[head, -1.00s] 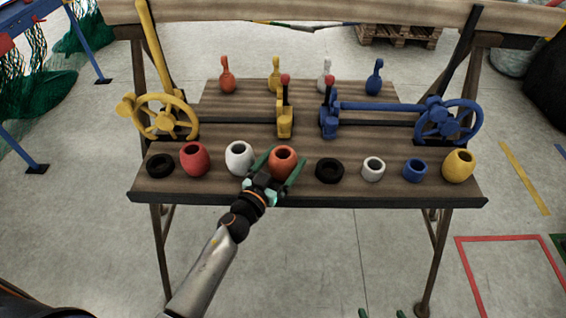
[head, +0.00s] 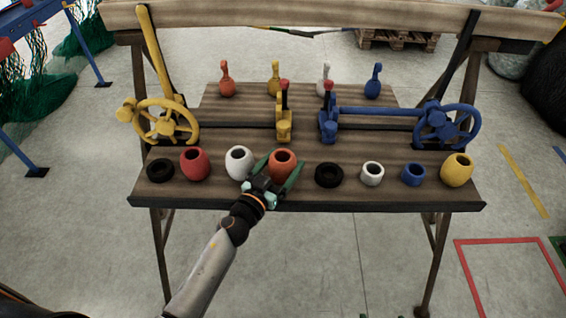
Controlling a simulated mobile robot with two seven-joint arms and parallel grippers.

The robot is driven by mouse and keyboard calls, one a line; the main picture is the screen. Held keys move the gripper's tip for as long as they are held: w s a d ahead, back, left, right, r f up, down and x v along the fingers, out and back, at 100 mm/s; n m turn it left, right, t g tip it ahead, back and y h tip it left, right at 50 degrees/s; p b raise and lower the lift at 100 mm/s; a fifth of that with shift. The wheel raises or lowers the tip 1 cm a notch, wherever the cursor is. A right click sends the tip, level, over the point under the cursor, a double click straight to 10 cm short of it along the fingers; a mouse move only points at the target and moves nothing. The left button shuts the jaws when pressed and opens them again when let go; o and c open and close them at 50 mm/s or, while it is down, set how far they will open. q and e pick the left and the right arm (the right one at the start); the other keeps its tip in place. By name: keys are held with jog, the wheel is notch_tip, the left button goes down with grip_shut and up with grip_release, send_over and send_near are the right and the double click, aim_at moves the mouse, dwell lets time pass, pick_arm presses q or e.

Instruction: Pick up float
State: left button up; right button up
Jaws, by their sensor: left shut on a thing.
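Several barrel-shaped floats with open tops stand in a row along the front of the wooden bench: a red float (head: 195,163), a white float (head: 239,161), an orange float (head: 283,163) and a yellow float (head: 457,169). My left gripper (head: 282,168) reaches in from the front and is shut on the orange float, with one green finger on each side of it. The float is upright and seems to be on the board; I cannot tell whether it is clear of it. My right gripper is not in view.
Black rings (head: 160,170) (head: 328,175), a small white ring (head: 372,173) and a small blue ring (head: 413,174) share the row. Behind stand a yellow handwheel (head: 165,120), a blue handwheel (head: 447,127) and red-tipped levers (head: 284,110). Several bottle-shaped pieces (head: 227,80) stand at the back.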

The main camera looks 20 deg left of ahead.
aim_at(280, 153)
pick_arm(q)
jog(key=r+p, duration=0.3)
jog(key=r, duration=0.1)
jog(key=shift+s+a, duration=0.25)
jog(key=shift+a, duration=0.1)
jog(key=s+a+r+p, duration=0.4)
jog(key=s+a+r, duration=0.4)
jog(key=s+a, duration=0.1)
jog(key=shift+s+r, duration=0.2)
jog(key=shift+s, duration=0.1)
jog(key=shift+w+r, duration=0.1)
